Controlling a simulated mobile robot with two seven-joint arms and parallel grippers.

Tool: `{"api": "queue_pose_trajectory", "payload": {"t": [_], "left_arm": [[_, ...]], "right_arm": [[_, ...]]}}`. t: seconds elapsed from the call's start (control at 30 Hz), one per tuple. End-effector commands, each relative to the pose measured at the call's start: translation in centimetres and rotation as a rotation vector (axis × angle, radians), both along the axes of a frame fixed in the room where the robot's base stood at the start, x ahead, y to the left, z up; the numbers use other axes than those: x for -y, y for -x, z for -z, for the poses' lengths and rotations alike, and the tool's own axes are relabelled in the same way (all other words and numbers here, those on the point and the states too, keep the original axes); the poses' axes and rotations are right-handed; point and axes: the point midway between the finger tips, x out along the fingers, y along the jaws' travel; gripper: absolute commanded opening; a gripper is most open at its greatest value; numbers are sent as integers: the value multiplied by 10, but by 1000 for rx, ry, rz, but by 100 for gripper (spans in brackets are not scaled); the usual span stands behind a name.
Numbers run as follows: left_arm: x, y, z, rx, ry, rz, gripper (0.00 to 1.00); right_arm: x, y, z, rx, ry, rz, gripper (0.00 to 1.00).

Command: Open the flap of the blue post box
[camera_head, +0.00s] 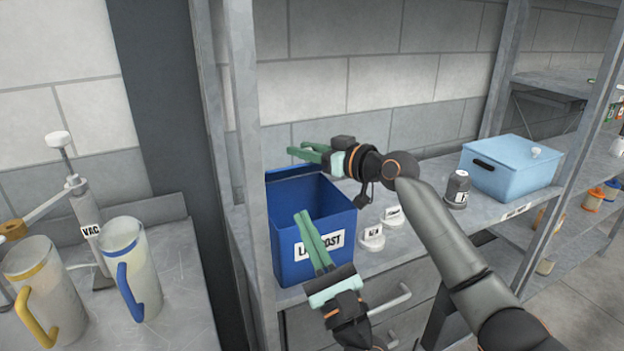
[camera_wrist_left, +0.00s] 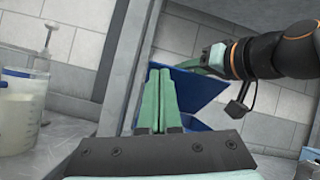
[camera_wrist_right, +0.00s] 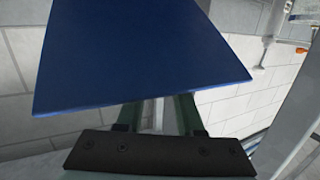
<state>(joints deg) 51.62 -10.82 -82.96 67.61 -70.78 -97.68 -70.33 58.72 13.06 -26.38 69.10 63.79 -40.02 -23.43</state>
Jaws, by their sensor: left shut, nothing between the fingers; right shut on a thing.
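The blue post box (camera_head: 297,268) stands on the shelf behind a grey upright, with a white label partly hidden by my left gripper. Its top looks open, and the blue flap (camera_head: 283,174) shows at the back edge. My right gripper (camera_head: 300,152) is at the flap's upper edge, shut on it; the flap (camera_wrist_right: 140,55) fills the upper middle of the right wrist view and hides the fingertips. My left gripper (camera_head: 303,215) is shut and empty, in front of the box, with its fingers pointing up. In the left wrist view its closed fingers (camera_wrist_left: 160,75) overlap the blue box.
White labelled pieces (camera_head: 372,237) and a grey capped jar (camera_head: 457,190) stand right of the box. A light blue lidded bin (camera_head: 510,168) is farther right. Two jugs, one blue-handled (camera_head: 124,262), stand on the left bench. The metal upright (camera_head: 250,150) runs close left of the box.

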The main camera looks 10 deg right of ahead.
Motion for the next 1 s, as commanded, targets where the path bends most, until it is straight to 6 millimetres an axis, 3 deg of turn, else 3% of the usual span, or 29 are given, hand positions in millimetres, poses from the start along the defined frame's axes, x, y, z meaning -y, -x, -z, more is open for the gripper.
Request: {"api": "queue_pose_trajectory", "payload": {"t": [0.2, 0.4, 0.57, 1.0], "left_arm": [[42, -8, 16, -306, -130, -68, 0], [59, -7, 26, -443, -206, -81, 0], [58, -18, 26, -463, -222, -86, 0], [31, -97, 11, -460, -219, -86, 0]], "right_arm": [[1, -1, 7, -12, 8, 3, 0], [1, -1, 6, -11, 7, 3, 0], [1, -1, 6, -11, 7, 3, 0], [1, -1, 6, -10, 7, 3, 0]]}}
